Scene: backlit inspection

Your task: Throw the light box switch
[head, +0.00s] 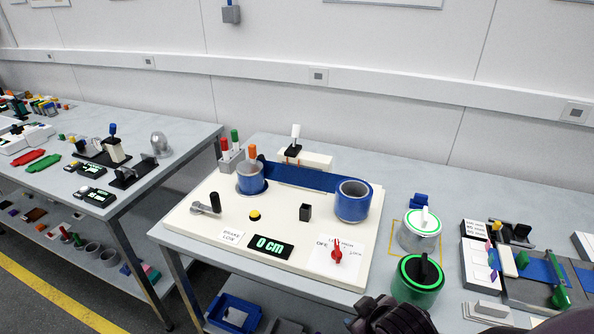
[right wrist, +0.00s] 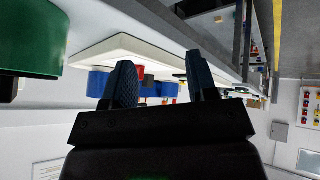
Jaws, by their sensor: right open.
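A cream board (head: 190,222) lies on the table, with a blue strip (head: 310,178) stretched between two blue reels (head: 250,178) (head: 353,200). Behind the strip is a low cream box (head: 318,160) with a white-tipped lever on a black base (head: 294,142) next to it. A small black block (head: 305,212) stands on the board. I cannot tell for sure which part is the light box switch. My right gripper (head: 385,316) shows at the bottom edge of the head view, near the board's front right corner. In the right wrist view its fingers (right wrist: 163,82) are apart and empty. My left gripper is not in view.
A red knob (head: 337,252), yellow button (head: 254,215), grey lever (head: 207,207) and "0 cm" display (head: 270,247) sit on the board. Another bench (head: 180,150) is at left.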

